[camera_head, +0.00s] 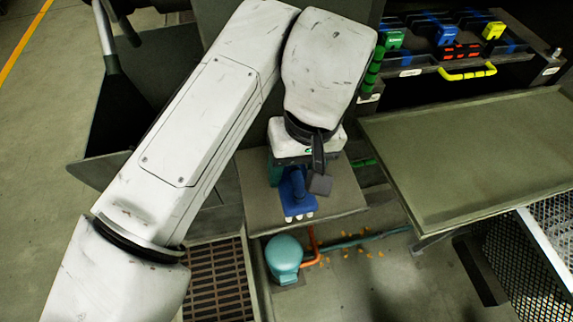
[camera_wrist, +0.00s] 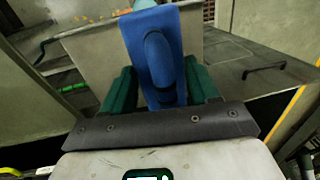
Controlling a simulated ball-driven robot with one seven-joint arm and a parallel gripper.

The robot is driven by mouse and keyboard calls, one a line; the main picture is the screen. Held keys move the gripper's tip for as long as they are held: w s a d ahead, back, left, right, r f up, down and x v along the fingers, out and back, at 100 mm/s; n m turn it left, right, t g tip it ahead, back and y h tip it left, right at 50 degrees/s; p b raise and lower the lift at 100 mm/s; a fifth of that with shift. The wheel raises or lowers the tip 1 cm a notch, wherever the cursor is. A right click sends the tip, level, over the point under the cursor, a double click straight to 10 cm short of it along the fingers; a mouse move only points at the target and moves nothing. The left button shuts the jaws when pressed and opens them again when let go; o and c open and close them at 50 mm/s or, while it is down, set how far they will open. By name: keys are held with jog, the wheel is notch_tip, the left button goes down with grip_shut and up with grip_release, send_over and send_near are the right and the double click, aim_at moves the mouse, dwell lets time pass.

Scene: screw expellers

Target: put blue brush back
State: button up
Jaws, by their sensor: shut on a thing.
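My gripper (camera_wrist: 161,92) is shut on a blue brush (camera_wrist: 153,40), with one green finger on each side of its handle. In the head view the blue brush (camera_head: 296,192) hangs below my gripper (camera_head: 284,172), with white tips at its lower end. It is in front of or over a grey-green ledge (camera_head: 342,194); I cannot tell whether it touches it. At the upper right an open drawer (camera_head: 415,62) holds green, blue and yellow tools.
A flat olive tray surface (camera_head: 480,145) lies empty at the right, below the drawer. The drawer has a yellow handle (camera_head: 467,73). A teal rounded object (camera_head: 284,256) and an orange pipe (camera_head: 312,247) are below the ledge. Perforated metal panels (camera_head: 525,255) stand at the lower right.

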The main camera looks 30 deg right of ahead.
aim_at(289, 178)
jog(key=shift+w+d+f, duration=0.1)
jog(key=shift+w+f, duration=0.65)
jog(key=shift+f, duration=0.15)
jog(key=shift+w+f+p, duration=0.2)
jog(key=shift+f+p, duration=0.3)
jog(key=shift+f, duration=1.25)
jog(key=shift+f, duration=0.15)
jog(key=o, duration=1.2)
jog(key=r, duration=0.4)
jog(key=d+r, duration=0.1)
jog(key=r, duration=0.3)
jog(key=r+b, duration=0.1)
jog(key=r, duration=0.3)
jog(key=shift+s+d+r, duration=0.15)
jog(key=shift+s+d, duration=0.2)
